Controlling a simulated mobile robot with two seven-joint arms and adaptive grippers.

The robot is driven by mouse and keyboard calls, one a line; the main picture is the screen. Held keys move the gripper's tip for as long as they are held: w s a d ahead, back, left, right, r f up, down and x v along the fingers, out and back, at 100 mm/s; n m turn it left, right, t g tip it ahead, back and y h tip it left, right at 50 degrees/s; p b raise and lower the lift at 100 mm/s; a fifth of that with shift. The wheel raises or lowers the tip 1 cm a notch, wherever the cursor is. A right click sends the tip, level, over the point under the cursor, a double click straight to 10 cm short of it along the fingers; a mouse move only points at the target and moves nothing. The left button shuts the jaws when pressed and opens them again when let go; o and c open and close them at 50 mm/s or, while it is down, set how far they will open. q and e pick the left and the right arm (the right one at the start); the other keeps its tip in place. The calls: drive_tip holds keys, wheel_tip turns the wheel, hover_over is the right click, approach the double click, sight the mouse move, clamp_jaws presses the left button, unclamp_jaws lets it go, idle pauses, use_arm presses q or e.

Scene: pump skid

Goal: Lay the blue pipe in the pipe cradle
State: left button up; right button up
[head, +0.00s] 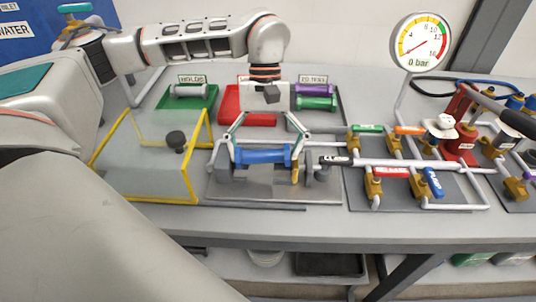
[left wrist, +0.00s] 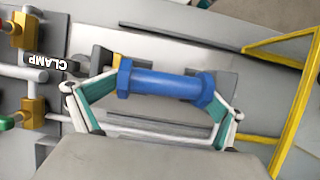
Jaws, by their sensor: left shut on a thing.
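The blue pipe (head: 263,156) is a short tube with a hexagonal collar at each end. My left gripper (head: 265,154) is shut on it, with one finger at each end; the pipe lies crosswise and looks about level. The pipe also shows in the left wrist view (left wrist: 165,84), between the fingertips. The pipe cradle (head: 232,174), with grey blocks on a grey plate, is directly under the pipe and partly hidden by it. I cannot tell whether the pipe touches the cradle. A clamp (head: 334,160) with a dark handle is just right of the cradle. My right gripper is not in view.
A clear box with yellow edges (head: 196,172) stands close on the left. Behind are a green tray (head: 207,103) with a grey pipe, a red tray (head: 231,112), and purple (head: 314,90) and green (head: 317,104) pipes. Valves and white piping (head: 425,164) fill the right, below a gauge (head: 420,42).

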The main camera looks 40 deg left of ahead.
sight(260, 172)
use_arm(q)
drive_tip(key=f, duration=0.1)
drive_tip(key=s+a+f, duration=0.1)
drive_tip(key=shift+a+f, duration=0.15)
drive_tip(key=shift+f, duration=0.2)
drive_tip(key=o, duration=1.7)
drive_tip(key=shift+w+r, duration=0.3)
drive_tip(key=shift+r, duration=0.2)
drive_tip(key=d+v, duration=0.1)
drive_tip(key=v, duration=1.2)
drive_tip(key=shift+d+r, duration=0.3)
drive_tip(key=shift+r, duration=0.05)
